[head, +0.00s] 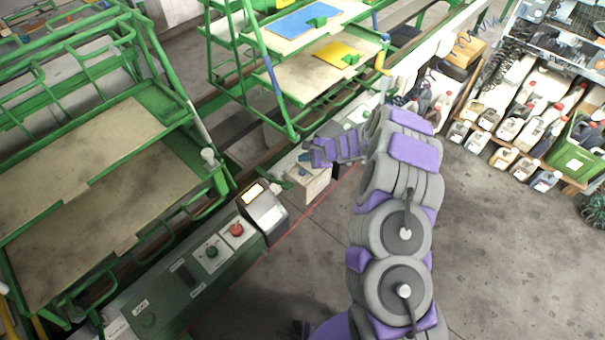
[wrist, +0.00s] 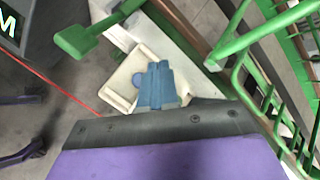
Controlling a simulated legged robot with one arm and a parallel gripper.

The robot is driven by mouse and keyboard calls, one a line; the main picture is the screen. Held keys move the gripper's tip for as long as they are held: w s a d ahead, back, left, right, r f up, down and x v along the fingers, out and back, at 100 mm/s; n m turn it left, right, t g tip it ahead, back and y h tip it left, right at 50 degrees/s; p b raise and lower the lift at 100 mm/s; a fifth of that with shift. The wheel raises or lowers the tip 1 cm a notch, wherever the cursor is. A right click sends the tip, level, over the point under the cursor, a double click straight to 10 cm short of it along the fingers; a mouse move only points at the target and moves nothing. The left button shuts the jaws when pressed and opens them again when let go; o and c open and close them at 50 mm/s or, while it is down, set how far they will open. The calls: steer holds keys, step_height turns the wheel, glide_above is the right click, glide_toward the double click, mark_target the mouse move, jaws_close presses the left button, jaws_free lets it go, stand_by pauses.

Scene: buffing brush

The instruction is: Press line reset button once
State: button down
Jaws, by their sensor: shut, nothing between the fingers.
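A cream box (wrist: 122,97) with a round blue button (wrist: 137,80) on its top shows in the wrist view. The box (head: 308,187) is also below my gripper in the head view. My gripper (wrist: 159,66) is shut and empty, its blue fingers just right of the button in the picture. In the head view my gripper (head: 311,155) is over the box and partly hides its top. I cannot tell whether the fingers touch it. A green panel (head: 180,285) at lower left carries a red button (head: 236,230) and a green button (head: 211,251). No reset label is readable.
A grey display unit (head: 264,213) stands between the panel and the box. Green rack carts (head: 110,170) and (head: 300,60) stand behind the line. A green lever (wrist: 85,38) is close to the fingers. Open floor (head: 490,240) lies to the right, with bottles on shelves beyond.

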mark_target(304, 173)
step_height(304, 173, down, 4)
steer(key=shift+r+b, duration=0.1)
steer(key=shift+b, duration=0.9)
steer(key=shift+a+f+b, duration=0.2)
steer(key=shift+f+b, duration=0.15)
steer(key=shift+f, duration=0.15)
steer(key=shift+d+r, duration=0.1)
stand_by(0.7)
steer(key=shift+f+b, duration=0.4)
steer(key=shift+b, duration=0.05)
steer(key=shift+s+f+b, duration=0.1)
steer(key=shift+f+b, duration=0.3)
steer(key=shift+f, duration=0.05)
stand_by(0.6)
steer(key=shift+r, duration=0.1)
steer(key=shift+r+p, duration=0.4)
steer(key=shift+r, duration=0.35)
